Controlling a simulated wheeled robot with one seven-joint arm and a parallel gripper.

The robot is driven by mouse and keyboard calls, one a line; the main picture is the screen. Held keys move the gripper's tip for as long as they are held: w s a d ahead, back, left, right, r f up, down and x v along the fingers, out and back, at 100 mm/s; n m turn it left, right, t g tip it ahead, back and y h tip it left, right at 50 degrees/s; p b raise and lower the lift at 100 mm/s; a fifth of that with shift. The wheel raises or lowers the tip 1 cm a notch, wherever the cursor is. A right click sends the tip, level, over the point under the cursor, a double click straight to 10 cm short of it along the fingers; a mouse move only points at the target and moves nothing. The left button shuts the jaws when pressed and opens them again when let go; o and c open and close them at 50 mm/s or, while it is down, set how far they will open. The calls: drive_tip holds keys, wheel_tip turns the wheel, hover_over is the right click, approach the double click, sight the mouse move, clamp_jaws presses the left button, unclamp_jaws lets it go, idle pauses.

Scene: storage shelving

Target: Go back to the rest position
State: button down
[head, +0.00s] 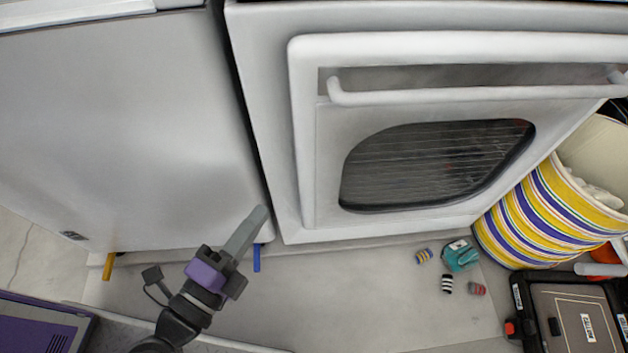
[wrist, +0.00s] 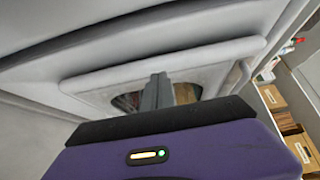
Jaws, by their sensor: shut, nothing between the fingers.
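My gripper (head: 262,212) is at the lower left of the middle in the head view, its grey fingers pointing up and to the right in front of the gap between two white appliances. The fingers are together and hold nothing. In the wrist view the shut fingers (wrist: 158,92) stand in front of the white oven door (wrist: 90,88) and its dark window. My purple gripper body fills the bottom of the wrist view.
The white oven (head: 305,130) and a white cabinet (head: 120,130) stand ahead. Small items, including a teal object (head: 460,256), lie on the floor at right, near a striped basket (head: 545,218) and a black case (head: 540,315). The middle floor (head: 340,300) is clear.

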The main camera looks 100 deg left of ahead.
drive_tip(key=w+d+f+n+t+h, duration=0.15)
drive_tip(key=w+d+t+h, duration=0.55)
drive_tip(key=w+d, duration=1)
drive_tip(key=w+d+r+n+t+h, duration=0.2)
drive_tip(key=d+h, duration=0.7)
drive_tip(key=d, duration=1.8)
wheel_tip(320, 180, up, 28)
drive_tip(key=s+p, duration=0.1)
drive_tip(key=p, duration=2.8)
drive_tip(key=shift+r+n+g+h, duration=0.25)
drive_tip(key=shift+n+g+h, duration=0.05)
drive_tip(key=shift+n, duration=0.05)
drive_tip(key=shift+s, duration=0.1)
